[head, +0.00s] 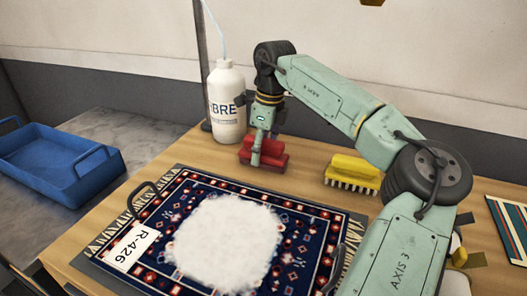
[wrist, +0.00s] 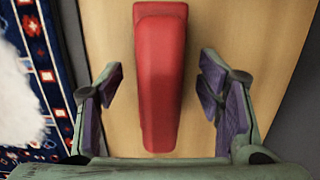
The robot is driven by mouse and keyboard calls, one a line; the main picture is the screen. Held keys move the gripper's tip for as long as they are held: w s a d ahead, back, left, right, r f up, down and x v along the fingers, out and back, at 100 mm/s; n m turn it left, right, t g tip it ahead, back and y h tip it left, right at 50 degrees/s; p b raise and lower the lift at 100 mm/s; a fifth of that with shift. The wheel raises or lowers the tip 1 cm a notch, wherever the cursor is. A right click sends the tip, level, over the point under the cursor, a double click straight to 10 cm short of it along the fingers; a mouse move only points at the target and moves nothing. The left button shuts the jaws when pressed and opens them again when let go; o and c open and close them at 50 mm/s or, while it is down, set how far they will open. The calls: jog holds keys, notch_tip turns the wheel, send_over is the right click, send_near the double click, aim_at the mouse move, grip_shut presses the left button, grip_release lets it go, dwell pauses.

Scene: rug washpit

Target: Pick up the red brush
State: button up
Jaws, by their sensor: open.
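The red brush (head: 272,154) lies on the wooden table behind the rug, just right of the white bottle. In the wrist view the red brush (wrist: 160,75) runs lengthwise between my fingers, with a clear gap on each side. My gripper (head: 257,152) is directly over the brush, pointing down, and hides part of it in the head view. In the wrist view my gripper (wrist: 160,95) is open, its purple-padded fingers standing left and right of the brush without touching it. The brush's bristles do not show.
A white bottle (head: 226,105) stands close left of the brush. A yellow brush (head: 353,170) with pale bristles is to the right. A dark patterned rug (head: 310,235) with white foam (head: 228,240) lies in front. A blue tray (head: 40,165) sits at far left. The wall is close behind.

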jog(key=shift+a+f, duration=0.1)
jog(key=shift+f, duration=0.8)
jog(key=c, duration=1.4)
